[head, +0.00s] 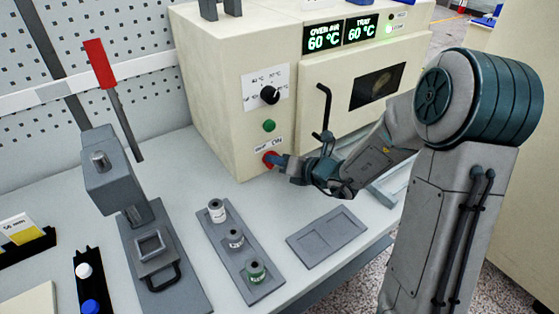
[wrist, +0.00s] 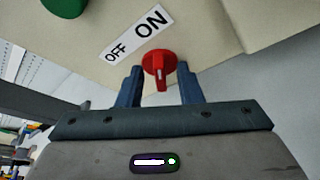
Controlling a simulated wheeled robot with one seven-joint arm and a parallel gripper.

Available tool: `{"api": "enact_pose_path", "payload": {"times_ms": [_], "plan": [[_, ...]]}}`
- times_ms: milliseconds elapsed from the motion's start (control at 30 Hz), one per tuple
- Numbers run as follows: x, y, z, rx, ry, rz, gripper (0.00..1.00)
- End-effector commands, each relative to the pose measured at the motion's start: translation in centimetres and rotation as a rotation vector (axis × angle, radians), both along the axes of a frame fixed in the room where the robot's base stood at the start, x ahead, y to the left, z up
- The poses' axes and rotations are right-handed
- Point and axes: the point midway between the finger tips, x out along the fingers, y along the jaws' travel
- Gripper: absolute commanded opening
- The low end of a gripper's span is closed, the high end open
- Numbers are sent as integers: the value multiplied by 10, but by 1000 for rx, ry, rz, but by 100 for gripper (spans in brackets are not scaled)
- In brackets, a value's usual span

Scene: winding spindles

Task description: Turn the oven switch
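The oven (head: 222,85) is a cream box at the back of the bench, with green 60 °C displays. Its red switch (head: 270,159) is low on the front, under an OFF/ON label. In the wrist view the red switch (wrist: 159,66) shows between the fingertips, beside the OFF/ON label (wrist: 135,35). My gripper (head: 283,163) is right in front of the switch. In the wrist view my gripper (wrist: 159,80) is open, one blue finger on each side of the knob, with small gaps visible. Whether the fingers touch it is not clear.
A black dial (head: 270,95) and green button (head: 269,126) sit above the switch. The black door handle (head: 324,110) is close to my gripper. A grey spindle rack (head: 227,243), an empty grey tray (head: 327,237) and a press (head: 112,170) stand on the bench.

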Motion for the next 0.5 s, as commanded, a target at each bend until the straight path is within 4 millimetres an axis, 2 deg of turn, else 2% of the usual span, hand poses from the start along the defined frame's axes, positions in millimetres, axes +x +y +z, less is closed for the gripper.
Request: {"api": "enact_pose_path", "payload": {"times_ms": [300,400,433,500], "plan": [[2,2,-1,0,0,0,33],[2,2,-1,0,0,0,5],[2,2,-1,0,0,0,0],[2,2,-1,0,0,0,0]]}}
